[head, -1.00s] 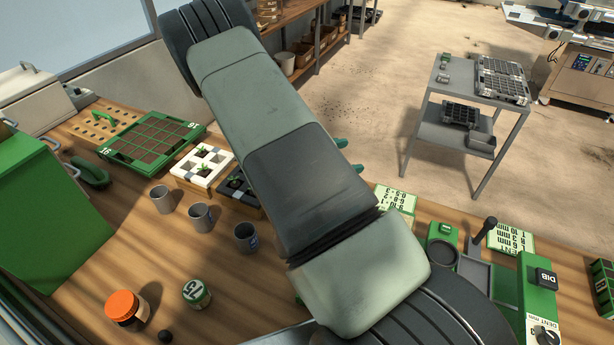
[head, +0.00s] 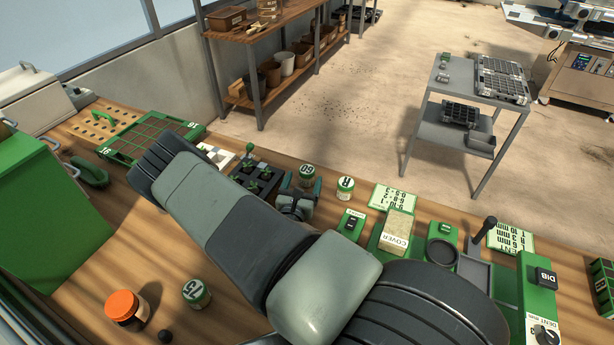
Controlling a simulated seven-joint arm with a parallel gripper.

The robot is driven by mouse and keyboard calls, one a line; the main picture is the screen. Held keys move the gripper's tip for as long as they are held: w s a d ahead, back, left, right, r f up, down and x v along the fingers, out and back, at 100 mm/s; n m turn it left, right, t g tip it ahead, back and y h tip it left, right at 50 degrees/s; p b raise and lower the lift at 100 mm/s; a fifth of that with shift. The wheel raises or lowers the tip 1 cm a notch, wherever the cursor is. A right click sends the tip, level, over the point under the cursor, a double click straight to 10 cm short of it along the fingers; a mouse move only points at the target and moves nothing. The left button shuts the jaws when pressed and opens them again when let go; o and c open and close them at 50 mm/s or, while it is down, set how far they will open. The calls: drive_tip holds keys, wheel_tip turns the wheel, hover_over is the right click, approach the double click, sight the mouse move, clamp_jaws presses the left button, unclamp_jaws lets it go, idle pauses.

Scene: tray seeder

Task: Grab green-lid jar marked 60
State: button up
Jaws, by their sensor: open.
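The jar marked 60 (head: 307,171) stands upright near the far edge of the bench, with a green lid and a pale label band. My gripper (head: 303,184) is open and low over the bench, on the near side of this jar. Its two teal fingertips point toward the jar, one to each side of its lower part as seen here. I cannot tell whether they touch it or how far they reach around it. The jar's lower part is partly hidden by the gripper.
A pale jar marked R (head: 345,188) stands close to the right of the gripper. A dark seedling tray (head: 240,187) lies close to its left. A COVER box (head: 397,229) stands farther right. A green-lid jar (head: 196,293) and orange-lid jar (head: 122,307) stand at the front left.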

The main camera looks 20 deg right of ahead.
sight(309, 165)
drive_tip(key=x, duration=0.6)
drive_tip(key=shift+w+d, duration=0.15)
drive_tip(key=shift+w, duration=0.05)
drive_tip(key=shift+r, duration=0.1)
drive_tip(key=shift+c, duration=0.2)
drive_tip(key=c, duration=1)
